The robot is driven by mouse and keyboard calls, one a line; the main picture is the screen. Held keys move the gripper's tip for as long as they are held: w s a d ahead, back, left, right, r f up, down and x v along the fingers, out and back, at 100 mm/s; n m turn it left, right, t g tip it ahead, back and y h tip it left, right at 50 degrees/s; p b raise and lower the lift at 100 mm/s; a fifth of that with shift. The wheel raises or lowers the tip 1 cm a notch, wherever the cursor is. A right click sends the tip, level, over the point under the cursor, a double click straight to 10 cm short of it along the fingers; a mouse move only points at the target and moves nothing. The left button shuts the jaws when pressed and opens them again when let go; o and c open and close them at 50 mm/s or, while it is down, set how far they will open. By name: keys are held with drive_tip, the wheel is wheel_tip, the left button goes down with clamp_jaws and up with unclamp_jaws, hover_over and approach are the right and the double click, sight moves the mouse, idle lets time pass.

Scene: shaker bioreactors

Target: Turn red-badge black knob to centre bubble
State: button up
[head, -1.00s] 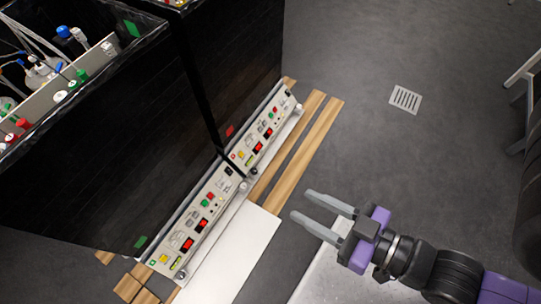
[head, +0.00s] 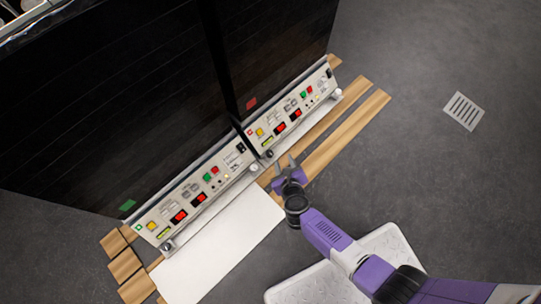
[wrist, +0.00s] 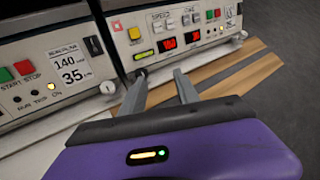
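The red badge (wrist: 117,25) marks the control panel of the right-hand unit (head: 292,108). Its black knob (wrist: 140,76) sits low at the panel's left corner; it also shows in the head view (head: 268,155). A yellow-green bubble vial (wrist: 144,55) is just above the knob; the bubble is too small to make out. My gripper (wrist: 160,74) is open and empty, its fingers pointing at the panel's lower left corner. The left fingertip is close to the knob and partly overlaps it in the wrist view; contact cannot be told. The gripper also shows in the head view (head: 287,163).
The green-badge unit (head: 190,195) stands directly left, with a white knob (wrist: 107,87) close to the black one. Another white knob (wrist: 243,33) is at the red-badge panel's right end. Wooden strips (head: 345,130) and a white board (head: 225,240) lie in front. Floor to the right is open.

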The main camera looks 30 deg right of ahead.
sight(270, 154)
drive_tip(key=w+f+m+b, duration=0.1)
drive_tip(key=w+f+b, duration=0.1)
drive_tip(key=f, duration=0.1)
drive_tip(key=w+a+f+m+g+b, duration=0.1)
drive_tip(key=w+f+m+b, duration=0.1)
drive_tip(key=w+f, duration=0.1)
drive_tip(key=w+f+m+b, duration=0.2)
drive_tip(key=f, duration=0.2)
drive_tip(key=shift+w+a+g, duration=0.4)
drive_tip(key=shift+w+d+f+b, duration=0.25)
drive_tip(key=shift+w+f+b, duration=0.1)
drive_tip(key=shift+w+b, duration=0.2)
drive_tip(key=shift+c, duration=0.4)
clamp_jaws()
